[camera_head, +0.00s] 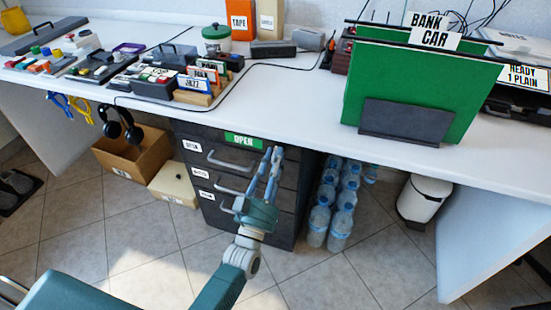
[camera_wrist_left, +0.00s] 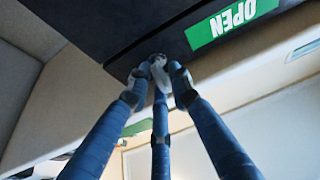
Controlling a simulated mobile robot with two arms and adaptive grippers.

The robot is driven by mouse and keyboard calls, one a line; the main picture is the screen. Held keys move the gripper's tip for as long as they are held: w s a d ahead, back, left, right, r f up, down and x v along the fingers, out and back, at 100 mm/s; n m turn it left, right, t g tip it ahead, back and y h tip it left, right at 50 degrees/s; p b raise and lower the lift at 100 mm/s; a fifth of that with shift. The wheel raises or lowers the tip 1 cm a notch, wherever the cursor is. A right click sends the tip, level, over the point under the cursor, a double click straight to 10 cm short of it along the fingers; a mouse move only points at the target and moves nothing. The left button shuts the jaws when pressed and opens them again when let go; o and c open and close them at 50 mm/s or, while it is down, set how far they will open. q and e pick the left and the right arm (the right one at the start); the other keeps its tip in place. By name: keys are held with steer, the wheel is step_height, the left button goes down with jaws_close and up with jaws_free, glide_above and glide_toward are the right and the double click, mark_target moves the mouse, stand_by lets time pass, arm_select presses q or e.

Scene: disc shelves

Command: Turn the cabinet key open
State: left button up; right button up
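That label also shows in the wrist view (camera_wrist_left: 231,22). My left gripper (camera_head: 273,152) has its blue fingers raised to the top right corner of the cabinet front. In the wrist view its fingertips (camera_wrist_left: 158,74) are drawn close together at the drawer front's edge, beside the label. The drawers look shut. My right gripper is not in view.
The white desk (camera_head: 300,100) overhangs the cabinet. Water bottles (camera_head: 340,205) stand right of it, and a white bin (camera_head: 424,196) farther right. A cardboard box (camera_head: 133,160) and a cream box (camera_head: 173,186) sit on the left. The tiled floor in front is clear.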

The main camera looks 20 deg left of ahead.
arm_select(q)
steer(key=v, duration=1.1)
steer(key=shift+s+f, duration=0.25)
steer(key=shift+s, duration=0.1)
